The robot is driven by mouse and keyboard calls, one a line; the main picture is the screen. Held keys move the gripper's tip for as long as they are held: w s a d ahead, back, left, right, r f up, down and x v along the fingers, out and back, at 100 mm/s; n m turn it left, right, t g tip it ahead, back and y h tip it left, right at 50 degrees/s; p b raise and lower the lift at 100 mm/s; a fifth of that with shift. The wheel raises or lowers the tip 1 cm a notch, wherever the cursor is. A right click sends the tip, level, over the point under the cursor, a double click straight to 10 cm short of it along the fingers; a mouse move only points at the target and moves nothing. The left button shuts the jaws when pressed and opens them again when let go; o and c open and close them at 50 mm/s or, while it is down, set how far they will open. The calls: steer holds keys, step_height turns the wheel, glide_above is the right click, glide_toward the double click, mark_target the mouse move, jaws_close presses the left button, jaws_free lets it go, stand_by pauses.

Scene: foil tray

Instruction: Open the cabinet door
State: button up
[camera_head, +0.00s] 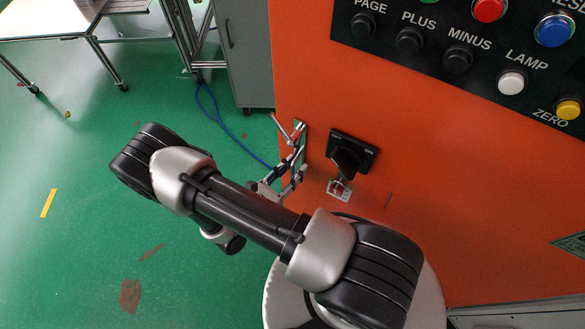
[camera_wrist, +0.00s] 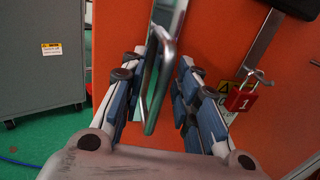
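The orange cabinet (camera_head: 420,190) fills the right of the head view; its orange face (camera_wrist: 225,35) is behind my gripper in the wrist view. A shiny metal handle (camera_wrist: 160,75) stands out from this face; its mounting plate (camera_head: 302,135) shows in the head view, partly covered by my fingers. My gripper (camera_wrist: 167,58) is open, with one blue-padded finger on each side of the handle. A gap shows between the handle and the right finger; I cannot tell whether the left finger touches it. In the head view my gripper (camera_head: 287,160) is at the cabinet's left edge.
A black rotary switch (camera_head: 350,155) sits right of the handle, with a red padlock (camera_wrist: 238,101) hanging below. A button panel (camera_head: 430,20) is above. A grey cabinet (camera_head: 245,50) and a metal-framed table (camera_head: 50,18) stand behind. A blue cable (camera_head: 225,125) crosses the green floor.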

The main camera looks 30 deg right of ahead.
steer(key=v, duration=1.2)
stand_by(0.4)
steer(key=s+d+r+m+y, duration=0.1)
steer(key=r+m+y, duration=0.4)
steer(key=r, duration=0.5)
steer(key=s+d+r+m+g+y, duration=0.1)
steer(key=s+r+m+y, duration=0.3)
steer(key=r+m, duration=0.6)
steer(key=s+d+r+m+g+y, duration=0.1)
steer(key=s+d+r+m+y, duration=0.2)
steer(key=r+m+y, duration=0.4)
step_height(320, 180, up, 5)
steer(key=shift+r+y, duration=0.15)
steer(key=shift+y, duration=0.15)
